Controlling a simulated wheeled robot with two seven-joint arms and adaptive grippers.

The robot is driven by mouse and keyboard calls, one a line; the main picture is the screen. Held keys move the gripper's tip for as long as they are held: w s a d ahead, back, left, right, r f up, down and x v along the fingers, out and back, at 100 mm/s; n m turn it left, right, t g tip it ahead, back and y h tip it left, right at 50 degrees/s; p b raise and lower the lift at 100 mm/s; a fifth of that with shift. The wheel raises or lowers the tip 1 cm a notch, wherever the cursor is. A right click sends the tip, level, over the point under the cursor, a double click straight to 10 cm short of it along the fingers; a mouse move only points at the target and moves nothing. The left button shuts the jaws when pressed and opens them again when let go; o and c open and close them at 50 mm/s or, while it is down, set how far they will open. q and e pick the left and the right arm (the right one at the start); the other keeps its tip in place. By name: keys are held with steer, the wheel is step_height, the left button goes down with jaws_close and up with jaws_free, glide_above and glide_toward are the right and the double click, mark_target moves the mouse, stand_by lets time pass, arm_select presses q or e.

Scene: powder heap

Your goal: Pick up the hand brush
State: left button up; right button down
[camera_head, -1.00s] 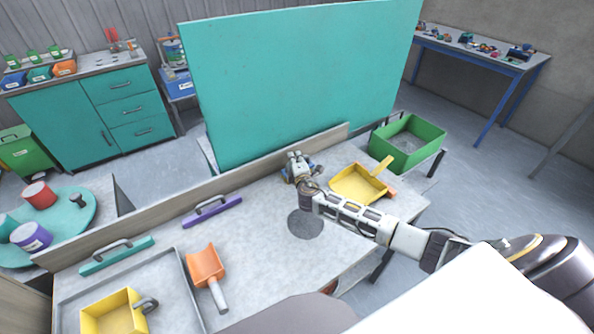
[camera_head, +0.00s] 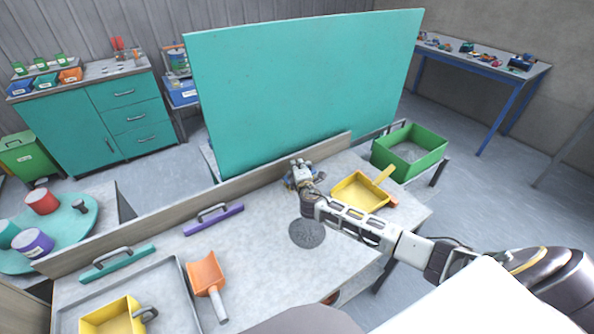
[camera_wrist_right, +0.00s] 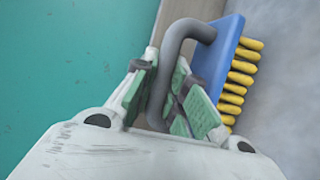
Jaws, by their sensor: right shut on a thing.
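The hand brush (camera_wrist_right: 217,65) has a blue back, yellow bristles and a dark grey arched handle. In the right wrist view my right gripper (camera_wrist_right: 172,95) has its green-padded fingers closed around that handle. In the head view my right gripper (camera_head: 299,174) is by the low wooden board at the back of the table, and it hides most of the brush. I cannot tell whether the bristles touch the table. My left gripper is not in view.
A dark powder heap (camera_head: 307,233) lies on the table. A yellow dustpan (camera_head: 358,194) is to its right, an orange scoop (camera_head: 206,272) to its left. Purple (camera_head: 214,222) and teal (camera_head: 118,263) handled tools lie along the board (camera_head: 262,178). A tall teal panel (camera_head: 300,85) stands behind.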

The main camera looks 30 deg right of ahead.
step_height(320, 180, up, 7)
steer(key=shift+r+p, duration=0.2)
steer(key=shift+p, duration=0.1)
steer(key=shift+r, duration=0.85)
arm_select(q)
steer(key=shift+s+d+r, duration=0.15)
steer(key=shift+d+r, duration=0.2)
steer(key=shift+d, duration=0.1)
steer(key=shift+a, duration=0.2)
